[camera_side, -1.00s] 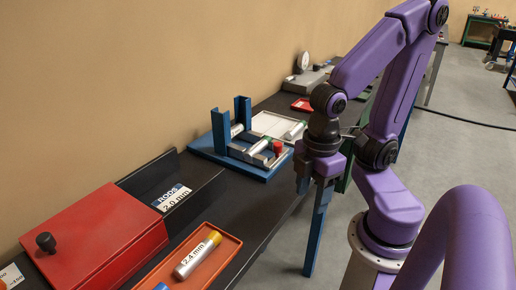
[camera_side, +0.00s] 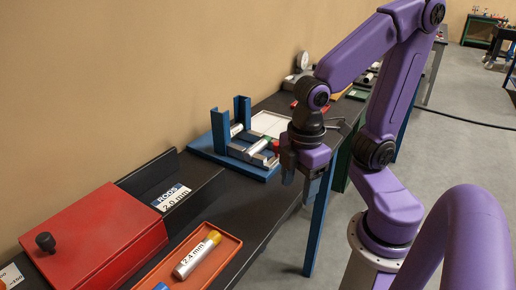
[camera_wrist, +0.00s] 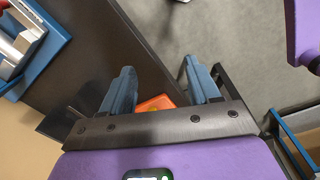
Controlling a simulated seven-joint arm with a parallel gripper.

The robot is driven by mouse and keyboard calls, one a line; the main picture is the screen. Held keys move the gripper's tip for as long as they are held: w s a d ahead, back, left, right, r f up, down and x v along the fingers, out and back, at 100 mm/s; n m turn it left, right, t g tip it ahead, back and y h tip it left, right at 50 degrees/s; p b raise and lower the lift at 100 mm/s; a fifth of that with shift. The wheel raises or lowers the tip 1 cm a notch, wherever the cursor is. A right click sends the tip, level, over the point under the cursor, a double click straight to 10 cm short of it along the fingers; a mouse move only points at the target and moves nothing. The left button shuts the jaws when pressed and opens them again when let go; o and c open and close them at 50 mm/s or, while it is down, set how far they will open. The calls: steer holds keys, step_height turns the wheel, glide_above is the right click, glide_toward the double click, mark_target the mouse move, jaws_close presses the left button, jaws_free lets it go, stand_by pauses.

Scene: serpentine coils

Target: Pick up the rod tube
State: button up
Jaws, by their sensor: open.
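A silver tube (camera_side: 192,260) labelled "2.4 mm" with a yellow cap lies in the orange tray (camera_side: 233,246) at the bottom of the side view. A blue end shows near it at the bottom edge. My gripper (camera_side: 307,180) is open and empty near the bench's front edge, beyond the tray and well apart from the tube. In the wrist view the two blue-grey fingers (camera_wrist: 163,76) are spread, and a bit of the orange tray (camera_wrist: 156,103) shows between them. The tube is not visible there.
A red box (camera_side: 95,235) with a black knob stands left of the tray, beside a dark holder labelled "RODS 2.0 mm" (camera_side: 172,197). A blue fixture (camera_side: 220,145) with metal rollers stands left of my gripper. Dark bench between fixture and tray is clear.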

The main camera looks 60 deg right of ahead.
steer(key=w+d+r+n+h, duration=0.1)
steer(key=w+r, duration=0.1)
steer(key=w, duration=0.4)
steer(key=w+d+r+n+h, duration=0.1)
steer(key=w+d+r+n, duration=0.1)
steer(key=w, duration=0.5)
steer(key=n+h, duration=0.2)
steer(key=h, duration=0.1)
glide_toward(258, 144)
steer(key=shift+y, duration=0.3)
steer(key=x, duration=0.9)
steer(key=shift+d+f, duration=0.15)
steer(key=shift+d, duration=0.2)
jaws_close()
